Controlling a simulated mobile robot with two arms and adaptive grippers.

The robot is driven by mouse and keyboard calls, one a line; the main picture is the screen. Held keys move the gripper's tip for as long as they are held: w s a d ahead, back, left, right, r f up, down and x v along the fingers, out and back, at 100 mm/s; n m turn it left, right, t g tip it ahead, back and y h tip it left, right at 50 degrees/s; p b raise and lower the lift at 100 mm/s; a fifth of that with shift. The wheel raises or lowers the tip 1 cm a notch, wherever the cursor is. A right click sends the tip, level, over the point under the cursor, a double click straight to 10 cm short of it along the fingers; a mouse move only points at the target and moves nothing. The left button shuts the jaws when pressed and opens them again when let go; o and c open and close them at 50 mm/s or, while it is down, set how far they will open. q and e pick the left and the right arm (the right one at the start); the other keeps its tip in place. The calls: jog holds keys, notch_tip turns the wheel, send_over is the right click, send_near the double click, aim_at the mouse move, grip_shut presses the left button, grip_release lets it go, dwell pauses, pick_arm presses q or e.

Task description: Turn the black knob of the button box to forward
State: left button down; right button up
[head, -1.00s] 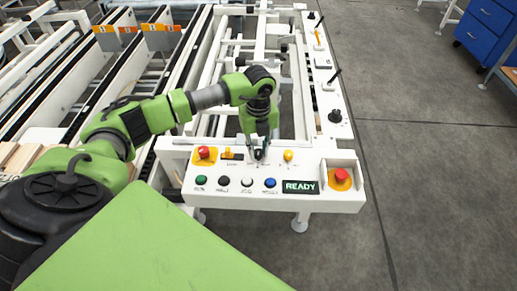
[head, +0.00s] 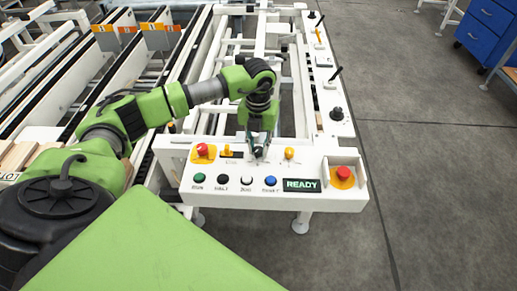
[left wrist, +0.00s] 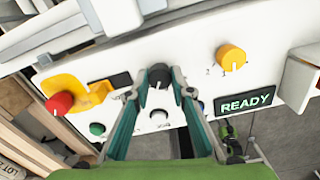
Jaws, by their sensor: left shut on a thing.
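The button box (head: 222,182) is a white panel across the front of the machine frame. Its black knob (left wrist: 159,75) shows between the fingertips of my left gripper (left wrist: 160,90) in the left wrist view, with a pale mark on its front. The position labels around the knob are too small or covered to read. My right gripper is not in view.
A yellow knob (head: 290,153) is right of my left gripper. A red button (head: 202,150) and a yellow lever (head: 227,151) are to its left. Several push buttons line the front, beside a READY display (head: 302,185). A red emergency button (head: 343,173) sits far right.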

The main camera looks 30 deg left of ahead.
aim_at(258, 149)
pick_arm(q)
jog(key=shift+m+b, duration=0.45)
jog(key=shift+m, duration=0.75)
jog(key=c, duration=1.8)
grip_release()
notch_tip(258, 149, up, 12)
